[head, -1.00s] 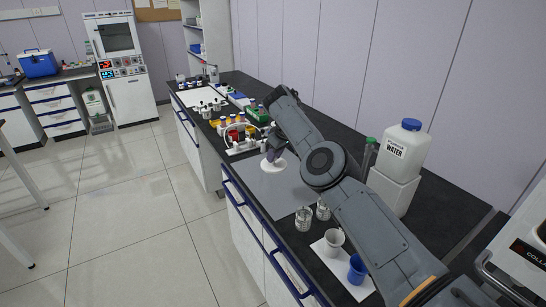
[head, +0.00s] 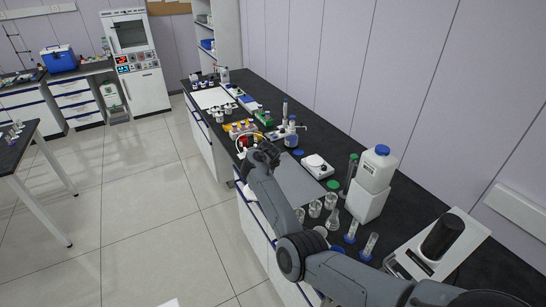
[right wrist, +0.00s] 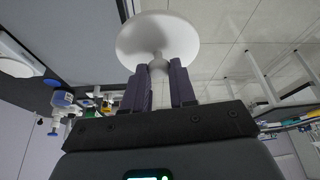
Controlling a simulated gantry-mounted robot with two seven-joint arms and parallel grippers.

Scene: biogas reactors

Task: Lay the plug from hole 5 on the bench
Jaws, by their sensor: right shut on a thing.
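My right gripper (right wrist: 160,88) is shut on the narrow stem of a white plug with a wide round disc (right wrist: 157,38), seen large in the right wrist view. The disc is beyond the fingertips, with the floor and bench edge behind it. In the head view my right gripper (head: 262,154) is at the front edge of the dark bench (head: 335,140), beside red and yellow items. The plug is not clear there; my gripper seems to hide it. I cannot make out hole 5. My left gripper is not in view.
A grey mat (head: 296,180) lies on the bench just right of my gripper.

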